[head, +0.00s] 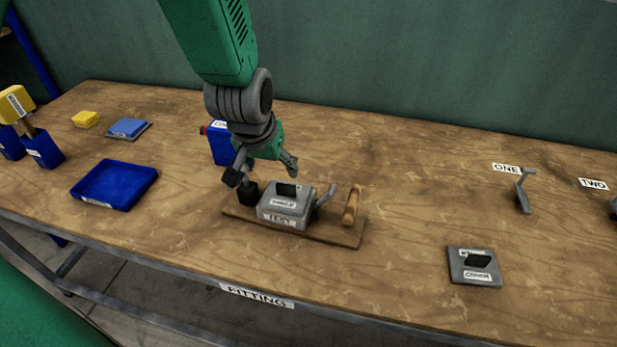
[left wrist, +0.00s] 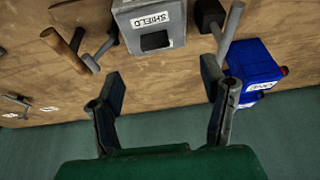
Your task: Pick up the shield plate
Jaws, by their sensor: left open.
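My right gripper is not in view.
A wooden handle (head: 351,206) and grey lever stand right of the fixture, a black block (head: 248,193) to its left. A blue can (head: 220,144) stands behind. A blue tray (head: 114,185) lies left. Another plate with a black grip (head: 474,274) lies right. The table between is clear.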

